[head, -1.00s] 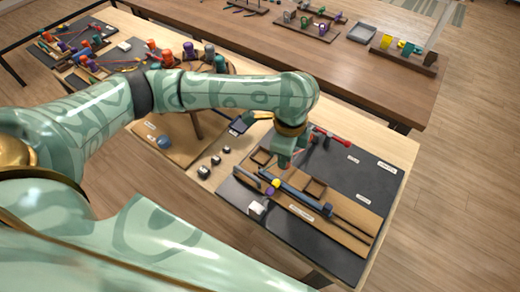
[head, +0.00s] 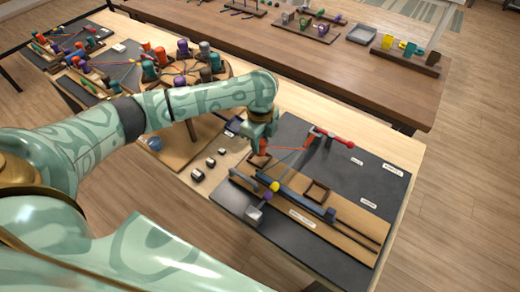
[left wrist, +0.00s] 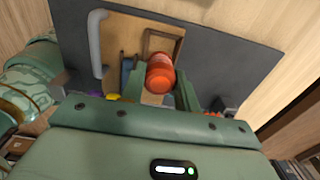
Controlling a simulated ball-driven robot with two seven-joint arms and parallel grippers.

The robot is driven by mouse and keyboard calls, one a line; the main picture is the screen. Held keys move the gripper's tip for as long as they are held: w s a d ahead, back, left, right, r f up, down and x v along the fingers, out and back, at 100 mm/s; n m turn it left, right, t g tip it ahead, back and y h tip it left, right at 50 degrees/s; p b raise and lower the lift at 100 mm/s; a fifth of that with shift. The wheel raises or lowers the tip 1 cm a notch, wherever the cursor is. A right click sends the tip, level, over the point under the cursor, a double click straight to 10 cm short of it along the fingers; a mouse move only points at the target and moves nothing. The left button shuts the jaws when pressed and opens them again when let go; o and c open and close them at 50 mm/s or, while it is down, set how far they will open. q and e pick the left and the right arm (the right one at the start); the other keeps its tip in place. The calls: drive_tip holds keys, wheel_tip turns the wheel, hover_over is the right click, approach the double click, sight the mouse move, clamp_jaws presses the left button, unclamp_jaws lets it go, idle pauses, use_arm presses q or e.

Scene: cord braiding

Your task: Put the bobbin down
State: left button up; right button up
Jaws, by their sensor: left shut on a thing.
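An orange-red bobbin (head: 263,148) is held in my left gripper (head: 261,141), which is shut on it. In the left wrist view the bobbin (left wrist: 160,74) sits between the two green fingers (left wrist: 160,90). A thin red cord (head: 288,148) runs from near the bobbin to the right. The bobbin is close to a small square wooden tray (head: 251,166) on the dark mat (head: 350,180). In the left wrist view it overlaps the near part of a square tray (left wrist: 147,42). I cannot tell whether it touches the tray. My right gripper is not in view.
A second square tray (head: 316,191) is to the right. A blue-grey bar (head: 292,195) with a yellow piece (head: 275,186) lies in front. A red-handled tool (head: 335,138) is behind. A round stand with several bobbins (head: 222,68) is behind left. The mat's right side is mostly clear.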

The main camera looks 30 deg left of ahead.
use_arm(q)
drive_tip(key=f, duration=0.2)
drive_tip(key=f+b, duration=0.1)
drive_tip(key=shift+w+a+f, duration=0.15)
drive_tip(key=shift+a+f, duration=0.05)
drive_tip(key=shift+f, duration=0.2)
drive_tip(key=shift+r, duration=0.15)
drive_tip(key=shift+f, duration=0.3)
drive_tip(key=o, duration=1.1)
